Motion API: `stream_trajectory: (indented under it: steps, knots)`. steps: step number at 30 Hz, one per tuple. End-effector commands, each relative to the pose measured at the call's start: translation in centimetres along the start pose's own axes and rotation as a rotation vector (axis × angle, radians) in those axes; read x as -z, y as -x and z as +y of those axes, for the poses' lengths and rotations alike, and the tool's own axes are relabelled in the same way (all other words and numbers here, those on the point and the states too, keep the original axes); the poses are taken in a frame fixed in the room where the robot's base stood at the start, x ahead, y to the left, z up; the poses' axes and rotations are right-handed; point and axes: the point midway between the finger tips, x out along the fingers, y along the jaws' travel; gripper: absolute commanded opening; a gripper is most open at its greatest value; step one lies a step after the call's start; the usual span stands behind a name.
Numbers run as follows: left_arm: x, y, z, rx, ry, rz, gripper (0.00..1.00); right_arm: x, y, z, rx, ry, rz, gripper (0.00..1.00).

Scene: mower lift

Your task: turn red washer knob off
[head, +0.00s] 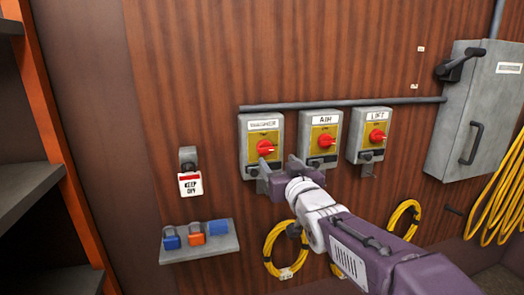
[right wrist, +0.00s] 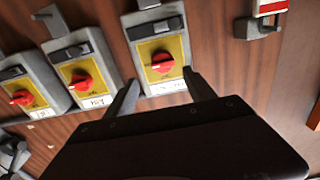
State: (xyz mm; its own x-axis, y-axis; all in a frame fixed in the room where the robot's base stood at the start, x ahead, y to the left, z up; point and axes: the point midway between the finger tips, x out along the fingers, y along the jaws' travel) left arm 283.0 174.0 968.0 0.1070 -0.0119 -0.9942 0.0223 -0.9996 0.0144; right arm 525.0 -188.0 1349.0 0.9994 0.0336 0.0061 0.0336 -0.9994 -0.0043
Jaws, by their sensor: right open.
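The red washer knob (head: 265,148) sits on the yellow plate of the grey switch box labelled WASHER (head: 247,125), the leftmost of three on the wood wall. In the right wrist view, the washer knob (right wrist: 162,61) is at upper centre, and the picture is turned so the labels are at the bottom. My right gripper (head: 278,166) is open and empty just below and right of the washer knob. In the wrist view its two fingers (right wrist: 163,88) point toward the washer box, one each side of its label end, apart from the knob. My left gripper is not in view.
The AIR box (head: 322,138) and LIFT box (head: 370,135) with red knobs stand to the right. A conduit (head: 345,103) runs above. A tag reading KEEP OFF (head: 190,184), a padlock shelf (head: 200,246), a yellow hose coil (head: 279,262) and a grey cabinet (head: 470,115) surround them.

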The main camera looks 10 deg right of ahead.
Motion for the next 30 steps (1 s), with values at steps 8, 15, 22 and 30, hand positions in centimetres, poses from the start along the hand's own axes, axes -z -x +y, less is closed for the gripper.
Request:
stream_trajectory:
  steps: [8, 15, 22, 30]
  knots:
    - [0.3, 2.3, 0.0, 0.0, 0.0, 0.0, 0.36, 0.2, -5.8, -0.1, 0.001, -0.001, -0.005, 0.63]
    - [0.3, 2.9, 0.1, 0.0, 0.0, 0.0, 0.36, 0.0, -8.2, -0.1, 0.001, -0.002, -0.002, 0.63]
    - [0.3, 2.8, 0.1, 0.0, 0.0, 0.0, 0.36, -0.1, -8.2, -0.1, 0.002, -0.001, -0.002, 0.63]
    - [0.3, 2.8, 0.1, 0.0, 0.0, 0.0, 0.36, -0.1, -8.2, -0.1, 0.002, -0.001, -0.002, 0.04]
